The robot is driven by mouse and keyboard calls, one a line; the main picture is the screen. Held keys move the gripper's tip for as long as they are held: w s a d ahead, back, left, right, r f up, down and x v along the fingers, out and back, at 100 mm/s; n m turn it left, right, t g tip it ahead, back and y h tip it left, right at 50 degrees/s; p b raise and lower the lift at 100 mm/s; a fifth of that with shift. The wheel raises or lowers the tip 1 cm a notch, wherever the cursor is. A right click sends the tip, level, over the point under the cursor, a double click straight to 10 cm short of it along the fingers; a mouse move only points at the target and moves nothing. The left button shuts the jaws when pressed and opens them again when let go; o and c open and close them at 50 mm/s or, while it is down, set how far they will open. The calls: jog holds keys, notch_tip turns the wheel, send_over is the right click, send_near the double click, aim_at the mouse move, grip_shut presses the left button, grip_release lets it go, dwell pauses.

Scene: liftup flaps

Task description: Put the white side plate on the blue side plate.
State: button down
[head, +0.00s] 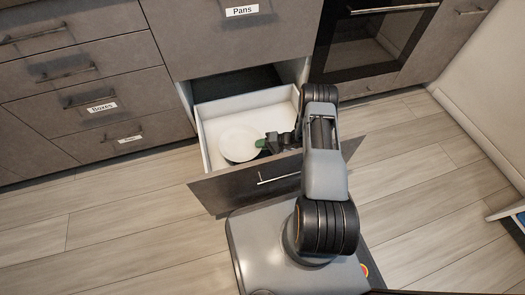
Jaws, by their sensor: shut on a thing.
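The white side plate (238,145) is inside the open lower drawer, towards its left part. It looks roughly level, and I cannot tell whether it rests on the drawer floor or is slightly raised. My gripper (261,143), with green fingertips, reaches in over the drawer front and is shut on the right rim of the white side plate. The blue side plate is not visible; whether it lies beneath the white plate is hidden.
The open drawer (205,146) has white walls and a dark front with a bar handle (279,176). The cabinet front labelled Pans (242,11) is above it. Closed drawers (95,85) stand at left, an oven (368,38) at right.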

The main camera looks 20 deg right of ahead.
aim_at(263, 153)
jog(key=shift+d+f, duration=0.25)
jog(key=shift+f, duration=0.1)
jog(key=f+b, duration=0.2)
jog(key=f, duration=0.1)
jog(key=shift+d+f, duration=0.15)
jog(key=shift+d, duration=0.05)
jog(key=shift+w, duration=0.1)
jog(key=shift+f, duration=0.25)
jog(key=shift+f, duration=0.35)
jog(key=c, duration=1.2)
grip_release()
jog(key=shift+c, duration=0.2)
jog(key=shift+r, duration=0.1)
